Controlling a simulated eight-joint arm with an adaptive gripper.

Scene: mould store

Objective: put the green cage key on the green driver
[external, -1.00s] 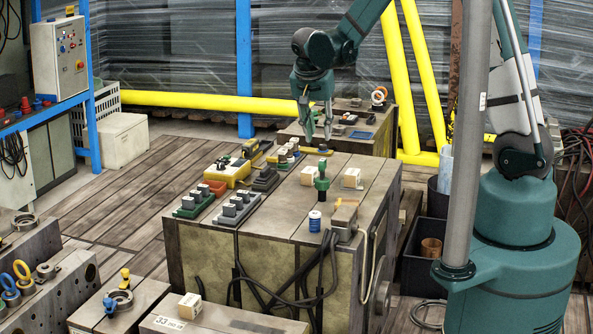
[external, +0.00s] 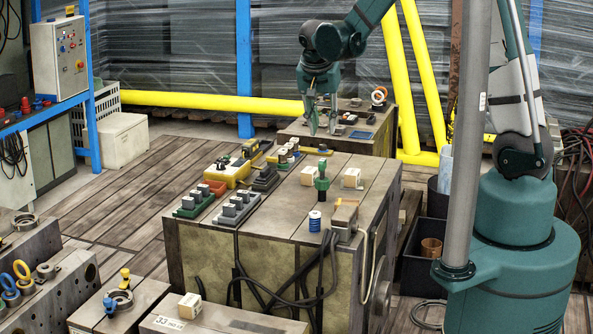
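A green upright piece (external: 322,180) with a round knob on top, which looks like the green driver, stands on the near large block.
The near block (external: 283,216) also bears a yellow box (external: 229,175), trays of grey blocks, wooden blocks (external: 351,178) and a blue-and-white can (external: 315,220). A ring stand (external: 378,98) stands on the back block. Yellow pipes (external: 423,80) rise right of it.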

